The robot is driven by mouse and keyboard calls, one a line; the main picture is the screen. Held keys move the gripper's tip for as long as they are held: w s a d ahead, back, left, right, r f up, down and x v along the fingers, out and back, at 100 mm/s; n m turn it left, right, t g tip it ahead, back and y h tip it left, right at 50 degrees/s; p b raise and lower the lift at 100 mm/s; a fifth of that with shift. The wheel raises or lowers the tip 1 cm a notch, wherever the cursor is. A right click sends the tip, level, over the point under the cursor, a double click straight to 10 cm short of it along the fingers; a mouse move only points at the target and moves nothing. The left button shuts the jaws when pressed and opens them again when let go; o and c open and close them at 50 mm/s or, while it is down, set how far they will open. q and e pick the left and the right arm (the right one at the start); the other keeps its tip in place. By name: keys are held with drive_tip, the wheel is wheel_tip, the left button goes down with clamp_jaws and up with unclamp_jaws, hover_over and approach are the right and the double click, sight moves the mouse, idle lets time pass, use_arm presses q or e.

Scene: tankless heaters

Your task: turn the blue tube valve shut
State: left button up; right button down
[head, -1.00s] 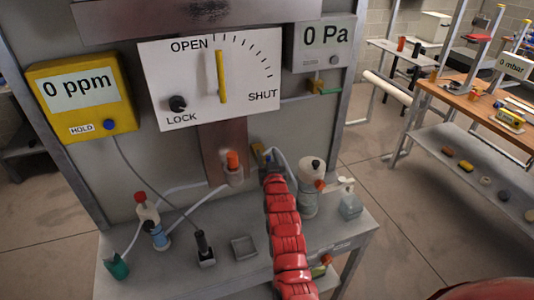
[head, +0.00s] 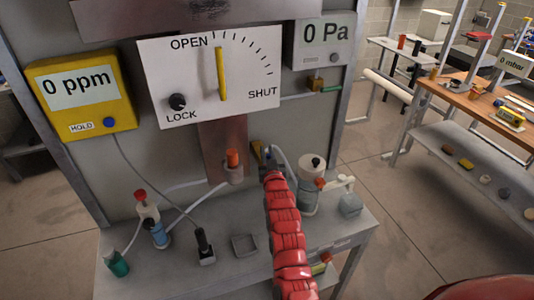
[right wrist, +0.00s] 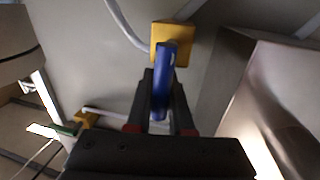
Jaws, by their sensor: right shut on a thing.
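The blue tube valve handle (right wrist: 168,58) sits on a yellow valve body (right wrist: 162,30) with a white tube in the right wrist view. My right gripper (right wrist: 162,92) is shut on the blue handle, with one dark finger on each side of it. In the head view my red right arm reaches up from the bottom, and its gripper (head: 268,168) is at the yellow valve body (head: 257,152) on the panel's lower part. The handle is hidden there behind the gripper and arm. My left gripper is not in view.
A dial board (head: 205,105) marked OPEN, SHUT and LOCK hangs above, its yellow pointer (head: 221,74) near upright. A yellow meter (head: 82,90) reads 0 ppm and a grey gauge (head: 322,40) reads 0 Pa.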

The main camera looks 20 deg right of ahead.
drive_tip(key=shift+d+f+m+g+y+b, duration=0.5)
drive_tip(key=shift+m+b, duration=0.9)
drive_tip(key=shift+m, duration=1.05)
drive_tip(key=shift+d+f+m+g+y+b, duration=0.15)
drive_tip(key=shift+d+f+m+y+b, duration=0.35)
drive_tip(key=shift+d+f+m+b, duration=1.3)
drive_tip(key=shift+a+r+m+g+y+b, duration=0.1)
drive_tip(key=shift+a+m+g+y+b, duration=0.65)
drive_tip(key=shift+m, duration=2.3)
drive_tip(key=shift+d+t+h+b, duration=0.25)
drive_tip(key=shift+d+t+b, duration=0.05)
drive_tip(key=shift+d+t, duration=0.1)
drive_tip(key=c, duration=0.8)
unclamp_jaws()
drive_tip(key=shift+f, duration=0.1)
drive_tip(key=shift+s, duration=0.1)
